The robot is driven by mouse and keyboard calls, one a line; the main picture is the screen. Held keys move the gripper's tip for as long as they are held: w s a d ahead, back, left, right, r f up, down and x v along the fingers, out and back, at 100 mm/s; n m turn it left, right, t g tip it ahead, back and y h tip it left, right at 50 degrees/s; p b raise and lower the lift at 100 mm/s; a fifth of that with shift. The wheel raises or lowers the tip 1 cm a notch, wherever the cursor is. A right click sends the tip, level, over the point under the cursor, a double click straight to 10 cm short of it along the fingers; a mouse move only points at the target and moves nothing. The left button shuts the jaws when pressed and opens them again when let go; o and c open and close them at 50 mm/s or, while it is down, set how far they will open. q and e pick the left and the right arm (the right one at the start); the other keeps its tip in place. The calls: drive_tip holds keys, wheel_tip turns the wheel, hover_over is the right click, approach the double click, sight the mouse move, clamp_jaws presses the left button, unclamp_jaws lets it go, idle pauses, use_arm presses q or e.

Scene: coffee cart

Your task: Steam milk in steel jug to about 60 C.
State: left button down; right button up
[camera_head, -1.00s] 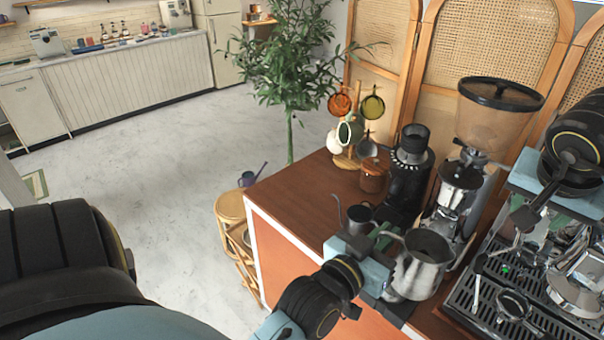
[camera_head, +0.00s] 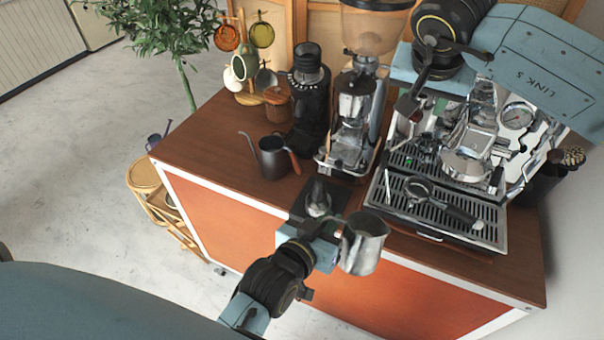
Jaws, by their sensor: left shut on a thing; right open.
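The steel jug (camera_head: 366,245) is upright at the cart's front edge, overlapping the orange front panel. My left gripper (camera_head: 334,240) is shut on it from the left side. The jug's inside is mostly in shadow, so I cannot tell the milk level. The espresso machine (camera_head: 480,150) stands to the right and behind the jug, with a round gauge (camera_head: 517,116) on its front. A thin metal rod, perhaps the steam wand (camera_head: 388,186), hangs at the machine's left side, apart from the jug. My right gripper (camera_head: 410,98) is open and empty, in front of the machine's upper left.
A portafilter (camera_head: 440,203) lies on the drip tray (camera_head: 400,216). A tamper (camera_head: 318,198) stands on a dark mat left of the jug. A grinder (camera_head: 352,125), a black grinder (camera_head: 308,105) and a gooseneck kettle (camera_head: 272,160) stand behind. The counter's left part (camera_head: 200,140) is clear.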

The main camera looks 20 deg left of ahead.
use_arm(q)
drive_tip(key=s+d+f+g, duration=0.1)
drive_tip(key=s+d+f, duration=0.1)
drive_tip(key=d+f, duration=0.15)
drive_tip(key=shift+a+r+x, duration=0.2)
drive_tip(key=shift+a+x, duration=0.45)
drive_tip(key=shift+x, duration=3.6)
drive_tip(key=w+r, duration=0.7)
drive_tip(key=w, duration=0.1)
drive_tip(key=shift+w+a+r+h, duration=0.2)
drive_tip(key=shift+a+r+h, duration=0.15)
drive_tip(key=shift+a+h, duration=0.1)
drive_tip(key=shift+w+r, duration=0.1)
drive_tip(key=shift+r, duration=0.05)
